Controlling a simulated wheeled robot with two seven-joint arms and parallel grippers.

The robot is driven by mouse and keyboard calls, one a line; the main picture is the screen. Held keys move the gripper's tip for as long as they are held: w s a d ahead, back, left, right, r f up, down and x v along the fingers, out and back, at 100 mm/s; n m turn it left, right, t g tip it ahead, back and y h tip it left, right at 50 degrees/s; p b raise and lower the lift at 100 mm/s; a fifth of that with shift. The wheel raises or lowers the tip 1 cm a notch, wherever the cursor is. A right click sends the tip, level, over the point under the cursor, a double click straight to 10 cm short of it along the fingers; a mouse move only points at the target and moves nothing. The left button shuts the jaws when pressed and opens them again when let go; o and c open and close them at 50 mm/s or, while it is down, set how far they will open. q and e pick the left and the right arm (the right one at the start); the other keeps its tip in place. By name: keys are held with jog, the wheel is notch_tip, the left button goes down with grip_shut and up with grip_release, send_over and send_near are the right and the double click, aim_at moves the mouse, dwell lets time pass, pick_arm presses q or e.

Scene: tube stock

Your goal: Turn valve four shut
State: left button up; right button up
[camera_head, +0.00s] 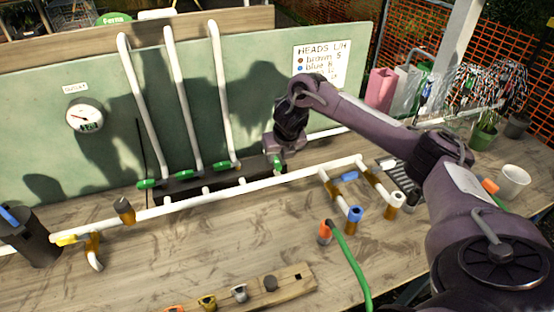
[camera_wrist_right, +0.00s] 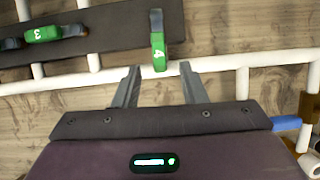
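Valve four has a green handle marked 4 (camera_wrist_right: 159,52), which points up and down in the right wrist view, crosswise to the green handle marked 3 (camera_wrist_right: 43,34). In the head view a little of valve four's green (camera_head: 279,168) shows below my right gripper (camera_head: 281,156). In the wrist view my right gripper (camera_wrist_right: 160,82) is open and empty, with its fingertips apart just below the handle's near end. The handle lines up with the gap between them. Contact cannot be told. My left gripper is not in view.
Several other green handles (camera_head: 190,175) sit left of valve four under tall white pipes (camera_head: 182,95). A long white pipe (camera_head: 215,198) runs in front. Blue and white pipe ends (camera_head: 355,213), a green hose (camera_head: 350,262) and a wooden block (camera_head: 250,290) are nearer.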

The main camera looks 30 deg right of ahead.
aim_at(277, 162)
jog(key=shift+x, duration=2.25)
jog(key=shift+w, duration=0.1)
grip_shut()
